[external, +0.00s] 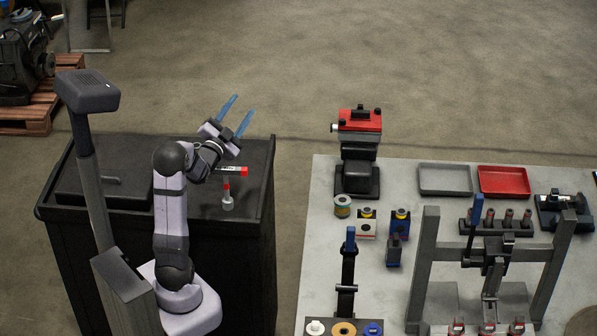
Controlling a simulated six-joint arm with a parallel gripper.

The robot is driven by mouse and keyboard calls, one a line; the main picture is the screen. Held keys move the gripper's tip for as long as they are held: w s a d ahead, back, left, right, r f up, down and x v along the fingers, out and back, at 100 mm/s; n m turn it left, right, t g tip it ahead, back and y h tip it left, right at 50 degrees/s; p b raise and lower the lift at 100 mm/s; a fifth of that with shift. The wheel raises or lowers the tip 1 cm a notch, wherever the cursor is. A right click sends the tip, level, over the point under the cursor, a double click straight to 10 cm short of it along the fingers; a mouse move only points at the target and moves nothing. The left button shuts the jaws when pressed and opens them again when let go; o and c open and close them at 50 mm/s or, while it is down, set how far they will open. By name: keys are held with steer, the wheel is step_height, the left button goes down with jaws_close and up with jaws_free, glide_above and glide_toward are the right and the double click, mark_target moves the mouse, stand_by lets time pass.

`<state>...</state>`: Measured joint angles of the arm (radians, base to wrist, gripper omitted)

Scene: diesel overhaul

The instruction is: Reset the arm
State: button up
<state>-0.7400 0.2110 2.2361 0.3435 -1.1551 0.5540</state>
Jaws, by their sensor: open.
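My gripper (236,119) is raised above the black cabinet at the left. Its two blue fingers are spread apart and point up and to the right. Nothing shows between them. My arm rises from its base at the cabinet's front and bends at the top toward the right. The gripper is apart from the workbench (324,190) and from everything on it.
The black cabinet (245,270) bears a small grey and red part (228,200). The workbench at right carries a red-topped machine (358,125), a grey tray (445,179), a red tray (504,181) and a grey press frame (425,260).

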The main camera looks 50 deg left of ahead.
steer(key=w+d+r+m+t+h, duration=0.1)
steer(key=w+d+r+m+h, duration=0.2)
steer(key=d, duration=0.6)
steer(key=w+d+r+t+h, duration=0.25)
steer(key=w+d+h, duration=0.25)
steer(key=d, duration=0.4)
steer(key=s+d+f+n+g, duration=0.2)
steer(key=s+d+f+g, duration=0.3)
steer(key=f, duration=0.7)
steer(key=s+d+f+n+g, duration=0.25)
steer(key=f+g, duration=0.45)
steer(key=f, duration=0.5)
steer(key=s+d+f+n+g, duration=0.1)
steer(key=s+d+f+g, duration=0.1)
steer(key=s, duration=0.6)
steer(key=s+d+f+g, duration=0.2)
steer(key=s+f+g, duration=0.3)
steer(key=s, duration=0.3)
steer(key=s+d+f+n+g, duration=0.1)
steer(key=s+d+f+g, duration=0.1)
steer(key=s, duration=0.6)
steer(key=shift+s+f+n+g, duration=0.15)
steer(key=shift+f+n+g, duration=0.2)
steer(key=shift+f+g, duration=0.45)
